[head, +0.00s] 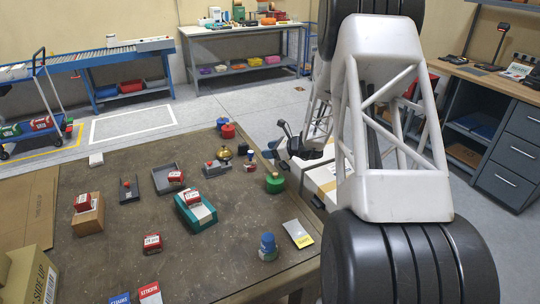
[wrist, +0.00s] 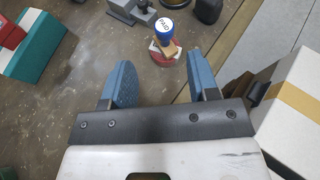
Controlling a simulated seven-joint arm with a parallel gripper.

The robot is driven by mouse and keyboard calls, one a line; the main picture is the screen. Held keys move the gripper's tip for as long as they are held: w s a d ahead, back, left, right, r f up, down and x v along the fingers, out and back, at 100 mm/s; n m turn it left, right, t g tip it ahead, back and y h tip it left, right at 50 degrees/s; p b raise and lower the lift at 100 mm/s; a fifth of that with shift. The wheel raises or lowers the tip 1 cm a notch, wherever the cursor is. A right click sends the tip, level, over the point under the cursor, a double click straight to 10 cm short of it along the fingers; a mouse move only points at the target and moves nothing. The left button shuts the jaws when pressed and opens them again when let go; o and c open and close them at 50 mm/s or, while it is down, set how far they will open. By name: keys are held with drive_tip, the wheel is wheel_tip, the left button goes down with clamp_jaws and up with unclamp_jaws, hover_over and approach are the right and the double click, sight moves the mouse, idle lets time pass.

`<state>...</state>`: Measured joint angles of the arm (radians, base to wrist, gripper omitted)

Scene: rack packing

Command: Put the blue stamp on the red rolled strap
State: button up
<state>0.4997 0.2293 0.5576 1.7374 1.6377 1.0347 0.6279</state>
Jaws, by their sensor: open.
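A stamp with a blue top (wrist: 164,25) marked PAID and a tan handle stands in the wrist view. The stamp appears small in the head view (head: 249,155). A red roll-like piece (head: 228,131), likely the red rolled strap, sits at the table's back edge beside a blue one. My gripper (wrist: 158,72) is open and empty; the stamp shows beyond the gap between its fingers. My gripper is not clearly visible in the head view.
A green roll (head: 274,184) sits near the right edge and a blue piece (head: 267,247) nearer the front. A teal box (head: 196,215), a grey tray (head: 160,186) and a grey device (head: 215,169) stand left of the stamp. A white box (wrist: 290,105) lies to the right.

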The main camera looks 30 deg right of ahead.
drive_tip(key=s+a+r+n+g, duration=0.7)
drive_tip(key=s+a+r+n, duration=0.6)
drive_tip(key=s+a+r, duration=0.55)
drive_tip(key=s+a+r+n+h, duration=0.1)
drive_tip(key=s+a+n+h, duration=0.1)
drive_tip(key=s, duration=0.8)
drive_tip(key=s+a+r+n+h, duration=0.2)
drive_tip(key=s+n+h, duration=0.2)
drive_tip(key=s+n, duration=0.3)
drive_tip(key=s+a+r+n+h, duration=0.1)
drive_tip(key=s+n, duration=0.4)
drive_tip(key=s, duration=0.8)
drive_tip(key=shift+s+a+r+g+h, duration=0.3)
drive_tip(key=shift+a+h, duration=0.55)
drive_tip(key=shift+h, duration=0.05)
